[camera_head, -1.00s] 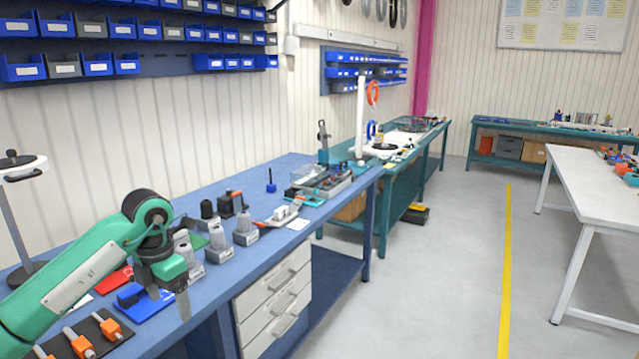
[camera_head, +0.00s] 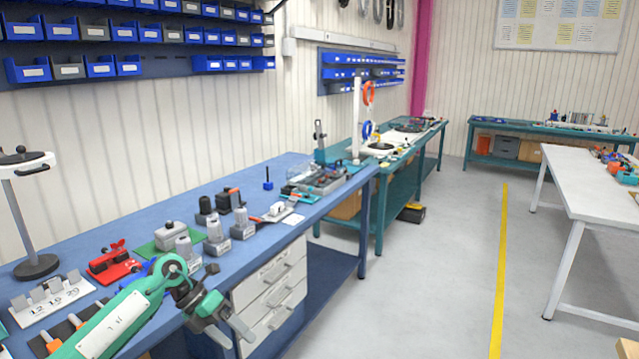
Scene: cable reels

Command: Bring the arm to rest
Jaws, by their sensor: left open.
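My left arm (camera_head: 118,318) is green and comes in from the lower left, low across the front edge of the blue workbench (camera_head: 150,218). My left gripper (camera_head: 246,330) is just off the bench's front edge, in front of the white drawers, pointing to the lower right. It holds nothing that I can see, and its fingers show small and nearly in line with each other. My right gripper is not in view.
Behind the arm stand a red fixture (camera_head: 112,262), a green plate with a grey block (camera_head: 170,236) and grey posts (camera_head: 215,236). White drawers (camera_head: 272,292) hang under the bench. A lamp-like stand (camera_head: 25,210) is at left.

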